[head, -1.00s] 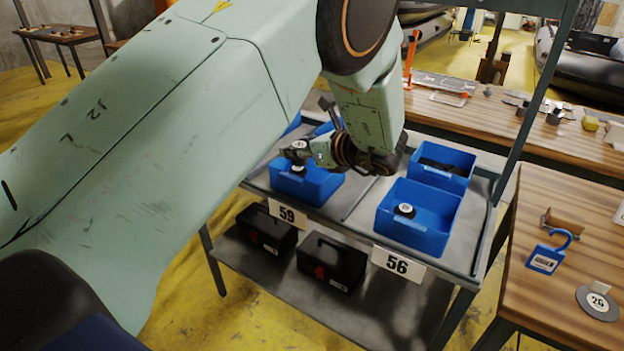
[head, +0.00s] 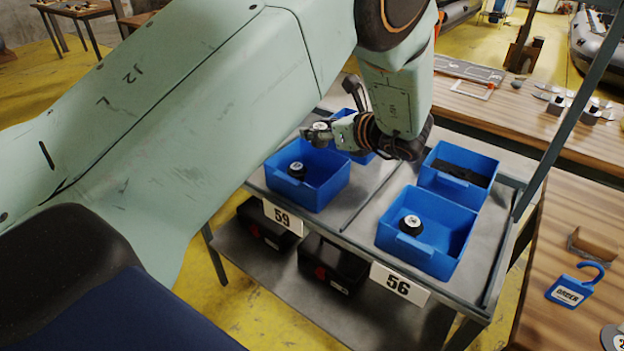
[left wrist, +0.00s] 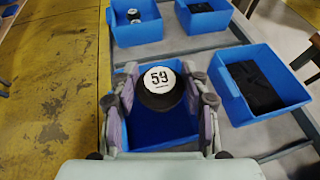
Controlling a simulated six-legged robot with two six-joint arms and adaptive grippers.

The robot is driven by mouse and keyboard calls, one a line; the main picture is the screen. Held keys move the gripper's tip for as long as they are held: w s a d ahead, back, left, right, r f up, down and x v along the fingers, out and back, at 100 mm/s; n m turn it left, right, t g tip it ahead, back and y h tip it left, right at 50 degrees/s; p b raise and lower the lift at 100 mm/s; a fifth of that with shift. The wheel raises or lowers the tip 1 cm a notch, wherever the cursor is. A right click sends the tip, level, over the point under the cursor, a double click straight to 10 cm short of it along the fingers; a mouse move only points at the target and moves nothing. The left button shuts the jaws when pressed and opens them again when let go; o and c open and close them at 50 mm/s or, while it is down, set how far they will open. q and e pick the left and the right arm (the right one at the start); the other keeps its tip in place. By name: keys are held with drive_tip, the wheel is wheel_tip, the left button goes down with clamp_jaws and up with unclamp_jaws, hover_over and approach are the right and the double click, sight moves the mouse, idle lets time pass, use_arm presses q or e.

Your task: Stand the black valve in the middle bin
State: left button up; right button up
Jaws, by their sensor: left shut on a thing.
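My left gripper (head: 314,134) is shut on a black valve (head: 320,127) with a pale top. In the left wrist view the held valve (left wrist: 160,97) reads 59 and sits between both fingers, above a blue bin (left wrist: 158,142). In the head view the gripper is over the back part of the front left bin (head: 322,193), beside label 59. Another black valve (head: 297,170) stands in that bin. The front right bin (head: 432,255), by label 56, also holds a valve (head: 410,225). I cannot tell which bin is the middle one; my arm hides the shelf's left. My right gripper is out of view.
A back right bin (head: 440,181) holds flat black items. A back left bin (head: 358,156) is partly hidden by the gripper. Black cases (head: 335,265) stand on the lower shelf. A slanted frame post (head: 562,125) rises at right, near a wooden bench (head: 575,225).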

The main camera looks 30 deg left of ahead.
sight(323, 147)
use_arm(q)
drive_tip(key=shift+w+f, duration=0.1)
drive_tip(key=shift+f, duration=0.1)
drive_tip(key=f, duration=0.2)
drive_tip(key=s+f, duration=0.1)
drive_tip(key=shift+d+f, duration=0.15)
drive_tip(key=shift+d, duration=0.2)
wheel_tip(323, 147, down, 5)
drive_tip(key=shift+w+a+r+b, duration=0.1)
drive_tip(key=shift+w+a+b, duration=0.05)
drive_tip(key=shift+b, duration=0.3)
drive_tip(key=shift+s+f, duration=0.2)
drive_tip(key=shift+f, duration=0.2)
drive_tip(key=shift+w+a+f, duration=0.1)
drive_tip(key=shift+w+f, duration=0.05)
drive_tip(key=shift+w, duration=0.1)
drive_tip(key=shift+w+f, duration=0.1)
drive_tip(key=shift+f, duration=0.05)
drive_tip(key=shift+s+f+b, duration=0.15)
drive_tip(key=shift+s+b, duration=0.1)
drive_tip(key=shift+b, duration=0.25)
drive_tip(key=shift+w+f, duration=0.1)
drive_tip(key=shift+f, duration=0.2)
drive_tip(key=o, duration=1.1)
